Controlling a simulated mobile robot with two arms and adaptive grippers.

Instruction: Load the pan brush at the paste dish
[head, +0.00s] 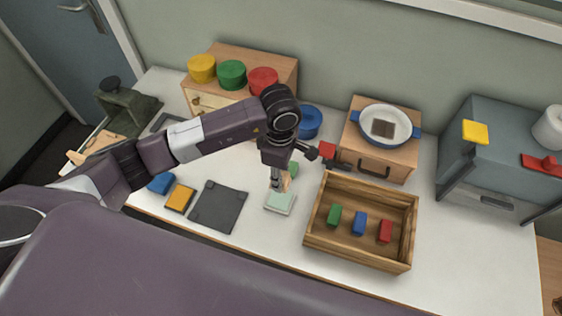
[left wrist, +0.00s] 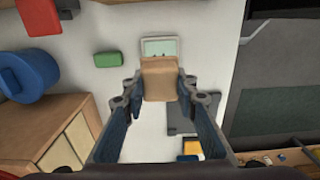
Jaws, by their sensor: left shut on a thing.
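My left gripper (head: 278,184) points down at the middle of the table. It is shut on the pan brush (head: 287,183), a tan wooden block that also shows between the fingers in the left wrist view (left wrist: 160,80). The paste dish (head: 279,203), a pale green square with a light rim, lies on the table just below the brush. In the left wrist view the dish (left wrist: 160,42) shows beyond the brush's far end, with small dark marks on it. The bristles are not clear, and I cannot tell whether the brush touches the dish. My right gripper is not in view.
A wooden tray (head: 314,226) with green, blue and red blocks stands right of the dish. A dark mat (head: 217,206) lies to the left. A green block (left wrist: 108,59) and blue pot (head: 309,121) are behind. White tabletop lies between them.

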